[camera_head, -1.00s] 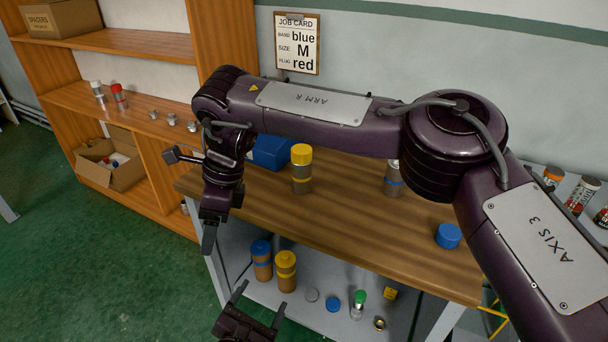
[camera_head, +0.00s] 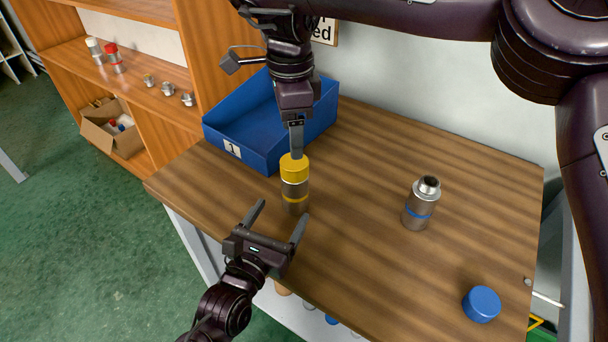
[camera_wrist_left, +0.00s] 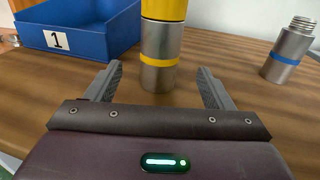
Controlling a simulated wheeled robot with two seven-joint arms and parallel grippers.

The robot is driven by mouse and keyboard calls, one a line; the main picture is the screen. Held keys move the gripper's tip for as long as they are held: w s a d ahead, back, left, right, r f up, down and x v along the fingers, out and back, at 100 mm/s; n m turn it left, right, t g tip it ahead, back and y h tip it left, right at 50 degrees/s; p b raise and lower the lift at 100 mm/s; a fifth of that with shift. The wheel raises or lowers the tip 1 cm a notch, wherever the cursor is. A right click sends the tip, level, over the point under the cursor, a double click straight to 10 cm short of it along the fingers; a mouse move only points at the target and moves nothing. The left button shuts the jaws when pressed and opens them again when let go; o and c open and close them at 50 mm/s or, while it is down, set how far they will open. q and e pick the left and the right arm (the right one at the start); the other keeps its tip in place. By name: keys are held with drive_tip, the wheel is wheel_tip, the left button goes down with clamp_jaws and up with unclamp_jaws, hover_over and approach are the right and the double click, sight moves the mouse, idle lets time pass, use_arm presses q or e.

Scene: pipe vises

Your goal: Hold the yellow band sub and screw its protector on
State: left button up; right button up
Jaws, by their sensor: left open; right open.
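The yellow band sub (camera_head: 294,204), a grey metal cylinder with a yellow ring, stands upright on the bench. Its yellow protector (camera_head: 294,168) sits on its top; I cannot tell how tightly. In the left wrist view the sub (camera_wrist_left: 159,76) stands ahead, in line with the gap between my fingers. My left gripper (camera_head: 284,210) is open, low over the bench in front of the sub, its fingertips (camera_wrist_left: 159,70) not closed on it. My right gripper (camera_head: 296,140) points down at the protector from above. It is open, seen edge-on; whether it touches the protector is unclear.
A blue tray marked 1 (camera_head: 238,152) stands close behind the sub on the left. A blue-band sub (camera_head: 418,207) with bare thread stands to the right, and a blue cap (camera_head: 481,304) lies near the front right. The bench between is clear.

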sight(289, 198)
use_arm(q)
drive_tip(key=shift+w+d, duration=0.1)
drive_tip(key=shift+w, duration=0.15)
use_arm(e)
drive_tip(key=shift+w+d, duration=0.15)
drive_tip(key=shift+w, duration=0.1)
use_arm(q)
drive_tip(key=shift+s+r, duration=0.1)
drive_tip(key=shift+s, duration=0.05)
use_arm(e)
drive_tip(key=shift+s+r, duration=0.1)
drive_tip(key=shift+s, duration=0.05)
use_arm(q)
drive_tip(key=shift+x, duration=3.95)
